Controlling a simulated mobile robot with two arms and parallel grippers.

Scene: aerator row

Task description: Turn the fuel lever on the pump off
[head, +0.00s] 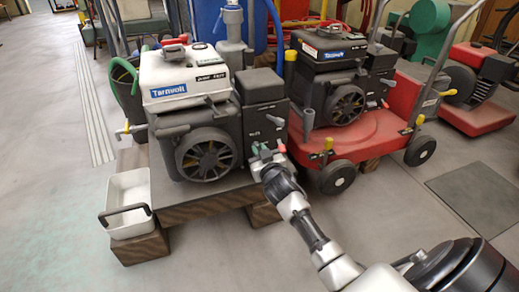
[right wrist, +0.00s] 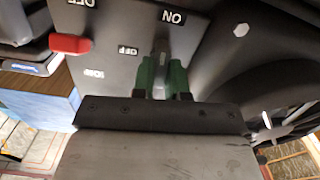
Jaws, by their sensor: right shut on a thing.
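The pump (head: 207,110) is a dark engine unit with a white top marked Tarnvolt, standing on a wood-blocked platform. My right gripper (head: 264,152) is at the dark control panel on the pump's right front. In the right wrist view my right gripper (right wrist: 162,80) shows two green fingertips shut around a narrow lever (right wrist: 161,68), mostly hidden between them. I take it for the fuel lever; its exact angle is unclear. ON and OFF labels show beside it, upside down. A red knob (right wrist: 72,44) sits apart from the fingers on the same panel (right wrist: 120,28). My left gripper is not in view.
A similar black-topped Tarnvolt unit (head: 340,85) stands on a red wheeled cart (head: 375,135) to the right. A white bin (head: 128,190) with a dark handle is at the platform's left. Open floor (head: 60,200) lies left and in front.

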